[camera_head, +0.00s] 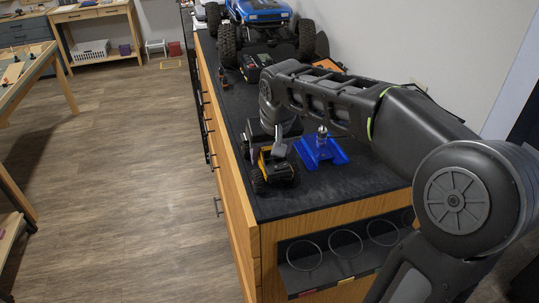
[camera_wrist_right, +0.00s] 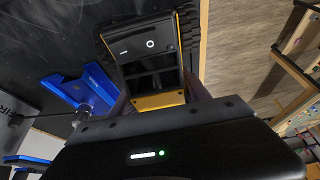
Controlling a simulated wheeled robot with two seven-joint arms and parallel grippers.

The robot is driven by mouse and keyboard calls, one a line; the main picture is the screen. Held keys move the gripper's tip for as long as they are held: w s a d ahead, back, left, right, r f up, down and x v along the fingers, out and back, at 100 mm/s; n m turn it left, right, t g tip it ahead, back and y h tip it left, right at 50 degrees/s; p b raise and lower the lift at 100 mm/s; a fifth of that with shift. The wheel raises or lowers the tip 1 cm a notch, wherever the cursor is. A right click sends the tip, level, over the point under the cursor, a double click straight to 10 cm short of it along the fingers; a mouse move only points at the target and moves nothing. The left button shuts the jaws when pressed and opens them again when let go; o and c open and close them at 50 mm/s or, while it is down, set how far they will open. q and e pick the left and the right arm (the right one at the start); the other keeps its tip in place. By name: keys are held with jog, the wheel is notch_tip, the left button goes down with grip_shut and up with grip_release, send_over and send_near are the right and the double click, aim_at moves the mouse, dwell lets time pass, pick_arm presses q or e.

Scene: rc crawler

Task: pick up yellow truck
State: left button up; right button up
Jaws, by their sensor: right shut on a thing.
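The yellow truck (camera_head: 272,169) is a small black and yellow vehicle with dark wheels at the near left edge of the dark counter (camera_head: 330,187). In the right wrist view the truck (camera_wrist_right: 150,50) shows its black top and yellow trim. My right gripper (camera_head: 279,152) reaches down over the truck and is shut on it; its fingertips are mostly hidden. I cannot tell whether the truck is clear of the counter. My left gripper is in neither view.
A blue stand (camera_head: 320,151) is close to the right of the truck. A large blue crawler (camera_head: 262,14) with big black tyres stands farther back, with a dark boxy item (camera_head: 254,68) in front of it. Wire rings (camera_head: 304,255) hang on the near counter end. Open floor lies left.

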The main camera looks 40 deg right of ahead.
grip_shut()
jog(key=shift+r, duration=0.1)
notch_tip(320, 180, up, 10)
dwell(0.6)
dwell(0.5)
